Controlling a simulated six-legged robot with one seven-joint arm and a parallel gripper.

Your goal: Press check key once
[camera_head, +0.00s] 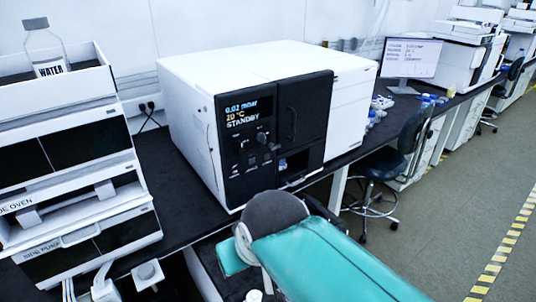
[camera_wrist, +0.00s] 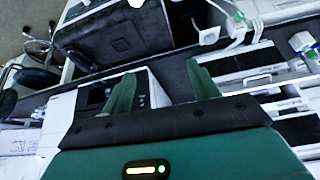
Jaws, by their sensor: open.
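A white instrument (camera_head: 255,65) with a black front panel (camera_head: 246,150) stands on the bench in the middle of the head view. Its display (camera_head: 243,115) reads about "0.02 mbar, 20 °C, STANDBY". Below it are a round knob (camera_head: 262,137) and several small keys (camera_head: 251,161); their markings are too small to read, so I cannot tell which is the check key. My gripper (camera_wrist: 161,85) shows in the wrist view with its two green fingers apart and nothing between them. In the head view only my teal arm shows, in front of and below the instrument.
A stack of white modules (camera_head: 70,165) stands at the left, with a water bottle (camera_head: 45,47) on top. A dark bench (camera_head: 170,180) runs beneath. A monitor (camera_head: 411,58) and a stool (camera_head: 385,165) are at the right. The floor at the far right is open.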

